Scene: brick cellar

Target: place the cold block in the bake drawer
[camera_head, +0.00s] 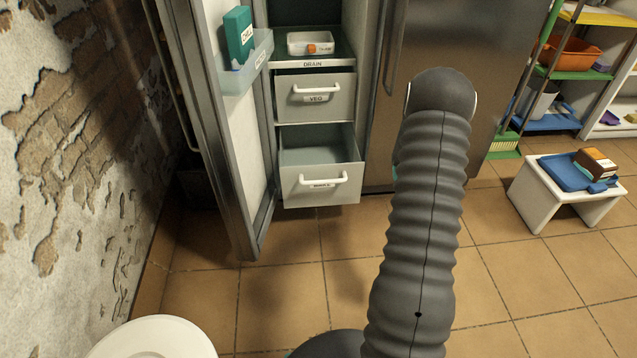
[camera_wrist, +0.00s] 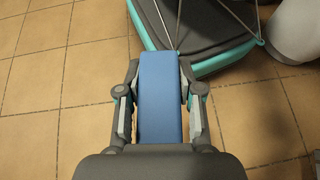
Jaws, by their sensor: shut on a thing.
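My gripper (camera_wrist: 160,74) is shut on a blue block (camera_wrist: 160,112), with one finger on each long side of it. The block is held over the tiled floor in the wrist view. In the head view my arm hides the gripper and the block. The bake drawer (camera_head: 320,193) is the lower grey drawer of the open fridge. It is pulled out, and its visible inside looks empty; its handle label is hard to read. My arm stands to the right of the drawer in the head view.
The open fridge door (camera_head: 228,150) stands left of the drawers, with a teal box (camera_head: 238,36) on its shelf. The veg drawer (camera_head: 316,97) is above the bake drawer. A white tray (camera_head: 298,50) holds an orange item. A white stool (camera_head: 545,194) stands right.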

